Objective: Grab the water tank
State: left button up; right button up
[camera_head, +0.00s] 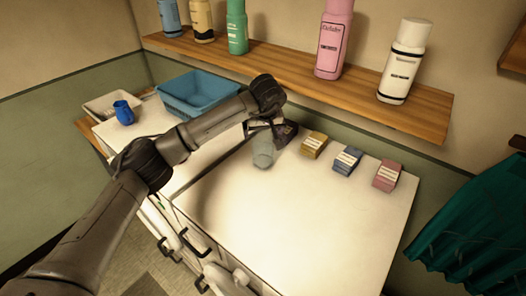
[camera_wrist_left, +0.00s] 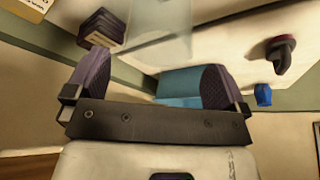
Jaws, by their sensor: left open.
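A pale, see-through container, which looks like the water tank (camera_head: 263,154), stands on the white cabinet top near its back left in the head view. My left gripper (camera_head: 268,131) is open just above and behind it, and partly covers its upper end. In the left wrist view, the clear tank (camera_wrist_left: 160,30) shows at the top, beyond the gap between the two purple-tipped fingers (camera_wrist_left: 156,85). The fingers are spread and nothing is held. Whether a finger touches the tank cannot be told. My right gripper is not in view.
Small yellow (camera_head: 314,144), blue (camera_head: 347,160) and pink (camera_head: 388,175) boxes stand right of the tank. A wooden shelf (camera_head: 290,75) with several bottles hangs above. A blue tub (camera_head: 197,92) and blue cup (camera_head: 123,112) stand left. The front cabinet top is clear.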

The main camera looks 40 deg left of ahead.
aim_at(262, 138)
pick_arm(q)
jog(key=shift+p+x, duration=0.95)
jog(key=shift+x, duration=1.3)
jog(key=shift+w+f, duration=0.15)
jog(key=shift+f, duration=0.5)
jog(key=c, duration=1.2)
jog(key=shift+r, duration=0.2)
jog(key=shift+c, duration=0.2)
jog(key=s+d+r+b, duration=0.3)
jog(key=s+d+b, duration=0.3)
jog(key=s+d, duration=0.5)
jog(key=shift+s+d, duration=0.35)
jog(key=shift+d, duration=0.8)
jog(key=shift+s+b, duration=0.1)
jog(key=shift+b, duration=0.2)
